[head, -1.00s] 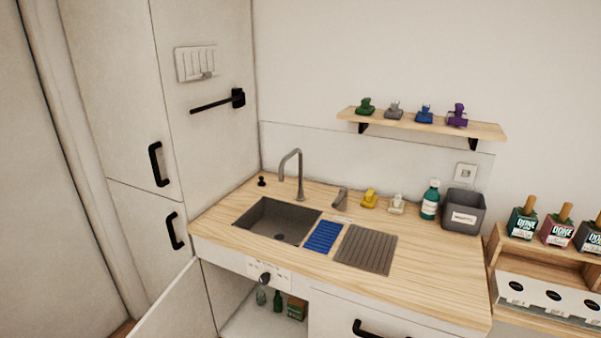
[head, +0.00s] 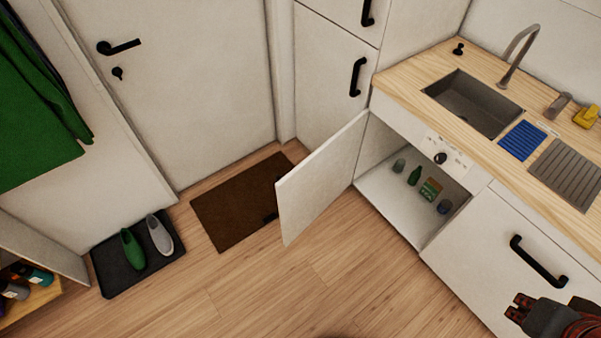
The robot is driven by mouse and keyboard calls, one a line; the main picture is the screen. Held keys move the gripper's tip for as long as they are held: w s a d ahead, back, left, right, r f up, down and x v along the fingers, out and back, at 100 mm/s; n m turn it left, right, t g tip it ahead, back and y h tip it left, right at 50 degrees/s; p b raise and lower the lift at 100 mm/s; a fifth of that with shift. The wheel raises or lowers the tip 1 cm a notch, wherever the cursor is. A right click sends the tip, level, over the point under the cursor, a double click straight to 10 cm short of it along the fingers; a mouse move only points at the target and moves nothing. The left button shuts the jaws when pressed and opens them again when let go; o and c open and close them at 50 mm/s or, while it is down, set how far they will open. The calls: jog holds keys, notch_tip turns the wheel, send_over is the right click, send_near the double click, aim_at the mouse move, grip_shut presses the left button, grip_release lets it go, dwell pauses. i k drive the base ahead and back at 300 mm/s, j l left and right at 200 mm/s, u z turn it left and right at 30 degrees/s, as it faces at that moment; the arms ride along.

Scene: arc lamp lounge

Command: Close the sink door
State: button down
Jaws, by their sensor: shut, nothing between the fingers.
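The sink door (head: 318,182) is a white cabinet panel in the head view. It stands wide open, swung out to the left from the cabinet under the sink (head: 472,103). Its black handle (head: 271,216) just shows at its far side, near the outer edge. The open cabinet (head: 388,205) shows a few bottles, a jar and a box inside. My gripper (head: 516,307) is at the lower right, in front of the drawer front and well apart from the door. It is shut and empty.
A brown doormat (head: 225,215) lies behind the door. A black tray (head: 112,276) with green and grey shoes is at the left. The wooden floor (head: 300,285) in front of the cabinet is clear. A drawer handle (head: 538,262) juts out near my gripper.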

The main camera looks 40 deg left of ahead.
aim_at(303, 194)
jog(key=j+z, duration=0.1)
jog(key=j, duration=1.25)
jog(key=j+z, duration=0.15)
jog(key=j, duration=0.5)
jog(key=k+j, duration=0.1)
jog(key=j, duration=0.55)
jog(key=j+z, duration=0.15)
jog(key=j, duration=0.5)
jog(key=k+j, duration=0.15)
jog(key=j, duration=0.5)
jog(key=i+j+z, duration=0.05)
